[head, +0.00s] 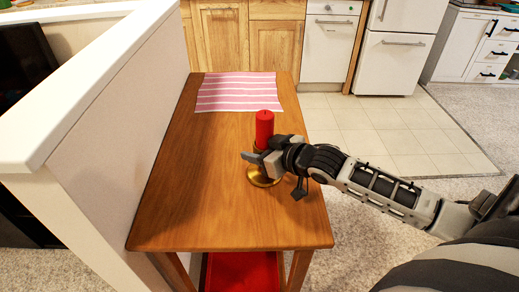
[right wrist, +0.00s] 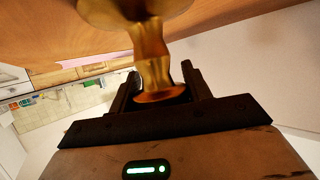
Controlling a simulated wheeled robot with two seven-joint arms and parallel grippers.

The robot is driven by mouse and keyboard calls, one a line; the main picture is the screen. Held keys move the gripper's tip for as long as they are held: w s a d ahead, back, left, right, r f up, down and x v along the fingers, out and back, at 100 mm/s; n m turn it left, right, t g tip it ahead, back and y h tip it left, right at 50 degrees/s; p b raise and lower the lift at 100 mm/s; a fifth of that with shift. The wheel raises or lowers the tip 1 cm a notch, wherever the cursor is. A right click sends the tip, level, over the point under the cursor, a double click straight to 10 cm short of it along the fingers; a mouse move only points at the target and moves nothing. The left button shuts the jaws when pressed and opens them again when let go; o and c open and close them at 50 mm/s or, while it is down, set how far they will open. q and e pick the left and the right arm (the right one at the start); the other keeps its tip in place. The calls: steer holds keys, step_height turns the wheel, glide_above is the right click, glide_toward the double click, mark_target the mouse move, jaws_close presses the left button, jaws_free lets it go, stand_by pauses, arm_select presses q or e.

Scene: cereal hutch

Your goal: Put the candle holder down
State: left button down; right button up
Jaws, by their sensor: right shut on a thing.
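The candle holder is brass, with a round base (head: 263,177) and a red candle (head: 264,130) standing upright in it. My right gripper (head: 259,158) is shut on its stem, between base and candle, over the middle of the wooden table (head: 200,190). In the right wrist view the brass candle holder (right wrist: 152,60) stands between the two dark fingers, with its base toward the picture's top. The base is at or just above the tabletop; I cannot tell if it touches. My left gripper is not in view.
A pink and white striped cloth (head: 236,91) lies at the table's far end. A white half wall (head: 110,110) runs along the table's left side. The tabletop in front of and left of the holder is clear. A red thing (head: 243,272) is under the table.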

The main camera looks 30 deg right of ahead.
steer(key=o, duration=1.2)
steer(key=shift+f, duration=0.1)
steer(key=shift+s, duration=0.15)
arm_select(q)
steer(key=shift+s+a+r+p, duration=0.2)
steer(key=shift+p, duration=0.65)
arm_select(e)
steer(key=shift+v, duration=5.95)
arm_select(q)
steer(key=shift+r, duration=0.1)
